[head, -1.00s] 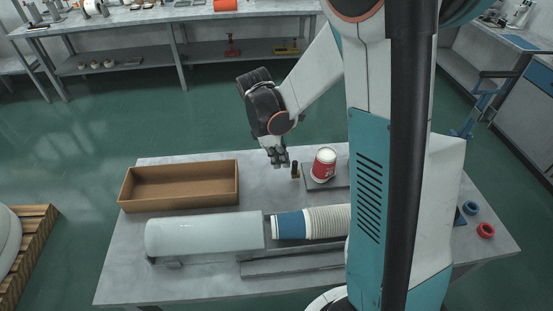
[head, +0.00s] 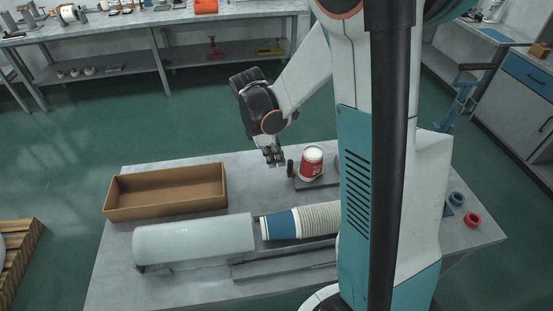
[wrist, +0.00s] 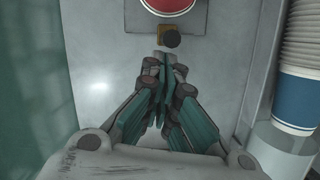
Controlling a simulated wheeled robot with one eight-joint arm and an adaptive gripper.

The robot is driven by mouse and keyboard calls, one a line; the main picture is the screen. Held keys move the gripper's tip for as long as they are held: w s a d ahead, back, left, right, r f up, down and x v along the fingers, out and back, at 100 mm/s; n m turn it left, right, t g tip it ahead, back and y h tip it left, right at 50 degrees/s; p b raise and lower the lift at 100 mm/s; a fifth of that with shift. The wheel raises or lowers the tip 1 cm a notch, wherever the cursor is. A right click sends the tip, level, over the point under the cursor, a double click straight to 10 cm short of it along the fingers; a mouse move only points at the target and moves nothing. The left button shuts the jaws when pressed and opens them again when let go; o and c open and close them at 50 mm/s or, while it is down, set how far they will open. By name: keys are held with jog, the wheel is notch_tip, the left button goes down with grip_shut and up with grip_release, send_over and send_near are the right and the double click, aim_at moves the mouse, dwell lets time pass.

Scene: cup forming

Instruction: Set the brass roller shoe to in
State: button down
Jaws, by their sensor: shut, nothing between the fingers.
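The brass roller shoe is a small brass block with a dark round knob (wrist: 171,38). In the head view it shows as a small dark upright piece (head: 290,168) just left of the red and white cup (head: 311,164). My gripper (head: 273,157) is shut and empty, pointing down just left of the shoe. In the wrist view its fingertips (wrist: 166,58) are close below the knob; I cannot tell whether they touch it.
A brown open box (head: 165,192) stands to the left on the grey table. A pale cylinder (head: 195,239) and a stack of cups with a blue band (head: 282,225) lie in front. Blue (head: 457,199) and red (head: 472,219) rings are at the right.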

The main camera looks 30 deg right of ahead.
jog(key=w+a, duration=0.2)
jog(key=a, duration=0.1)
jog(key=shift+f, duration=0.1)
jog(key=p+v, duration=0.2)
jog(key=v, duration=0.8)
jog(key=shift+s, duration=0.1)
